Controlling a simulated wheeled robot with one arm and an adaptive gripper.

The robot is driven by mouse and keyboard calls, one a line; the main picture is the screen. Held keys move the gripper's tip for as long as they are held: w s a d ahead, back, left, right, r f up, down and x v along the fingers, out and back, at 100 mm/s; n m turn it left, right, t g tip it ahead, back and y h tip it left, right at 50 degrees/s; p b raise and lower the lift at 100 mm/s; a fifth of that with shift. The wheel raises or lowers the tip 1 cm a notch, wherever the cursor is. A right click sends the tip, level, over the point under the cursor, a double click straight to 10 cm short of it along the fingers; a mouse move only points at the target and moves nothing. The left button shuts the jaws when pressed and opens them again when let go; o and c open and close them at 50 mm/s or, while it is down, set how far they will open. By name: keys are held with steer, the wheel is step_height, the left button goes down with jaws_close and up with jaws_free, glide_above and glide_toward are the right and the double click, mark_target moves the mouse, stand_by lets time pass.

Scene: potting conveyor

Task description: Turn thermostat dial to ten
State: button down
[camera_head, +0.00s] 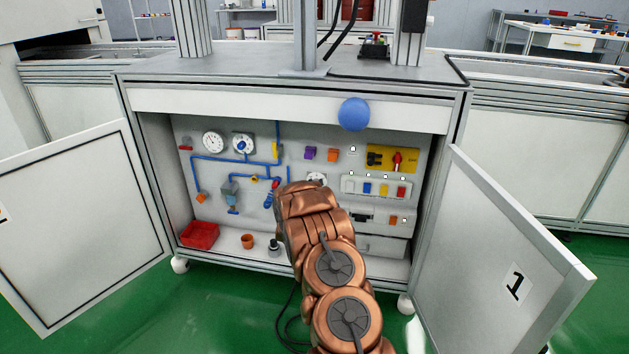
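Inside the open cabinet, a white round dial (316,178) sits low on the grey back panel, partly hidden behind my copper arm. Two other round white faces are at the upper left of the panel: a gauge (213,142) and a dial with a blue centre (243,145). I cannot tell which one is the thermostat, and their markings are too small to read. My arm reaches into the cabinet from the front. Its wrist covers the middle of the panel. My gripper is hidden behind the wrist, so its fingers and any contact do not show.
Blue pipes (220,160) run over the panel's left half. A yellow plate with a red switch (397,160) is at right. A red bin (199,235) and a brown pot (248,241) stand on the cabinet floor. Open doors (80,220) (500,250) flank the cabinet.

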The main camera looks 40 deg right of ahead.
steer(key=shift+s+d+m+p, duration=0.15)
steer(key=shift+m+p, duration=0.8)
steer(key=shift+m, duration=1.25)
steer(key=c, duration=0.9)
jaws_free()
steer(key=shift+a, duration=0.2)
steer(key=shift+s+a, duration=0.1)
steer(key=shift+a, duration=0.1)
steer(key=shift+v, duration=5.7)
steer(key=shift+r, duration=0.1)
